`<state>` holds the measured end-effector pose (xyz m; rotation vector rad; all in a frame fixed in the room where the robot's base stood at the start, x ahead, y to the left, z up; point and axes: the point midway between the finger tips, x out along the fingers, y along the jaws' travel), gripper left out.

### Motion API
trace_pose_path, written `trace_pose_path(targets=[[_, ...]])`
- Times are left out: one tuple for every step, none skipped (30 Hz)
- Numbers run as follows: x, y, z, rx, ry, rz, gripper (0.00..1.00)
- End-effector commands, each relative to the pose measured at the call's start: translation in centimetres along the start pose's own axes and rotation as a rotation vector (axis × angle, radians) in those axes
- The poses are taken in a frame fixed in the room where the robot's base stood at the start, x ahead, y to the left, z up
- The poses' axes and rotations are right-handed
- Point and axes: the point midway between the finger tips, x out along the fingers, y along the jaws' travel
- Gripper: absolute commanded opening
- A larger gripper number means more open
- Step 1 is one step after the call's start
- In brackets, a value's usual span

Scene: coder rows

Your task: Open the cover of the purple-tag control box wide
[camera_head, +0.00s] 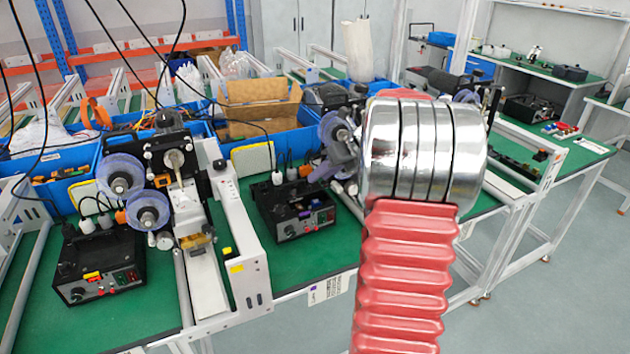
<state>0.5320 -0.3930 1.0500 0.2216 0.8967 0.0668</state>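A black control box (293,209) stands on the green bench top in the middle, left of my arm. A white label (329,289) with a small purple mark is on the bench edge in front of it. The box's top is dark, and I cannot tell how its cover stands. A second black control box (100,266) stands at the left, with red and yellow parts on its front. My red ribbed and chrome arm fills the right of centre. I cannot make out my gripper; the arm may hide it.
A coder machine (160,165) with purple-grey rolls stands between the boxes, beside a white rail frame (243,240). Another machine's rolls (335,130) stick out close behind my arm. Blue bins (60,165) line the back. Grey floor (570,290) is free at the right.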

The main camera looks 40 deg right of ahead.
Motion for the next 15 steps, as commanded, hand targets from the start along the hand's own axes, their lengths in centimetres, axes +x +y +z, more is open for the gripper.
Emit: trace_pose_path(targets=[[-1.0, -0.1, 0.1, 0.0, -0.002, -0.003, 0.31], [-1.5, -0.1, 0.1, 0.0, -0.002, -0.003, 0.31], [-2.2, -0.1, 0.1, -0.001, -0.003, -0.002, 0.31], [-2.8, -0.1, 0.1, -0.001, -0.003, -0.003, 0.31], [-3.3, -0.1, 0.1, 0.0, -0.003, -0.003, 0.31], [-4.0, -0.1, 0.1, 0.0, -0.003, -0.003, 0.31], [-4.5, -0.1, 0.1, -0.001, -0.003, -0.003, 0.31], [-5.0, -0.1, 0.1, -0.001, -0.003, -0.003, 0.31], [-5.6, -0.1, 0.1, -0.001, -0.002, -0.003, 0.31], [-6.0, -0.1, 0.0, 0.0, -0.002, -0.003, 0.31], [-6.3, -0.1, 0.0, 0.0, -0.002, -0.003, 0.31], [-6.7, -0.1, 0.0, 0.001, -0.002, -0.002, 0.31], [-7.0, -0.1, 0.0, 0.001, -0.002, -0.002, 0.31], [-7.2, -0.1, 0.0, 0.001, -0.001, -0.001, 0.31], [-7.4, 0.0, 0.0, 0.0, -0.001, 0.0, 0.31]])
